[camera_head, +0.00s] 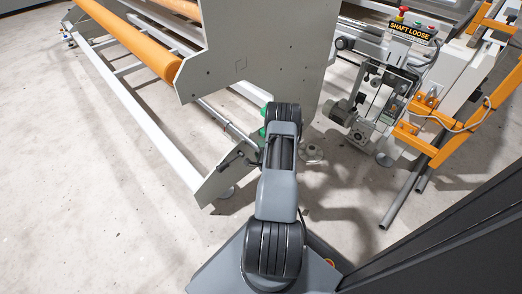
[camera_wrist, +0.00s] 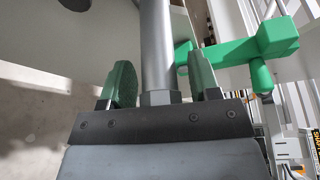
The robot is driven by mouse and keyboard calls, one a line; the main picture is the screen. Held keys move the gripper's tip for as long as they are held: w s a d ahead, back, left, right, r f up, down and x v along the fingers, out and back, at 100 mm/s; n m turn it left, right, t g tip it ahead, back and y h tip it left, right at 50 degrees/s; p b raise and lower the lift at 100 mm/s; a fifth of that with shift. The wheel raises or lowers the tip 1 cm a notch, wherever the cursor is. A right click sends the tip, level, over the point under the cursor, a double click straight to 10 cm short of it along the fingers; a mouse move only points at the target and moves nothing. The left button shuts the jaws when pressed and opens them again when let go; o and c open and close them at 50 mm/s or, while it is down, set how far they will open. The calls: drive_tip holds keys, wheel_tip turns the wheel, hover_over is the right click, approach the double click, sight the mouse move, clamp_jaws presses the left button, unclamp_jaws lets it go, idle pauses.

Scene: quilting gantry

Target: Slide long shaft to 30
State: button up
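In the wrist view a grey round shaft (camera_wrist: 157,45) runs up between the two green fingers of my gripper (camera_wrist: 162,85). It has a hex-shaped collar at its near end, just above the gripper's dark front edge. The fingers stand apart, with a gap on each side of the shaft; I cannot tell how deep it sits between them. A green handle-like part (camera_wrist: 240,50) is to the right of the shaft. No scale or 30 mark can be read.
A large grey end plate (camera_head: 262,60) stands right beyond my arm. An orange roller (camera_head: 135,42) and a white rail (camera_head: 130,105) lie left. A machine head with a "SHAFT LOOSE" sign (camera_head: 409,32) and orange brackets (camera_head: 445,140) stand right. Floor at lower left is clear.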

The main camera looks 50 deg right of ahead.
drive_tip(key=p+v, duration=0.4)
drive_tip(key=v, duration=0.9)
drive_tip(key=shift+s, duration=0.35)
drive_tip(key=shift+a, duration=0.15)
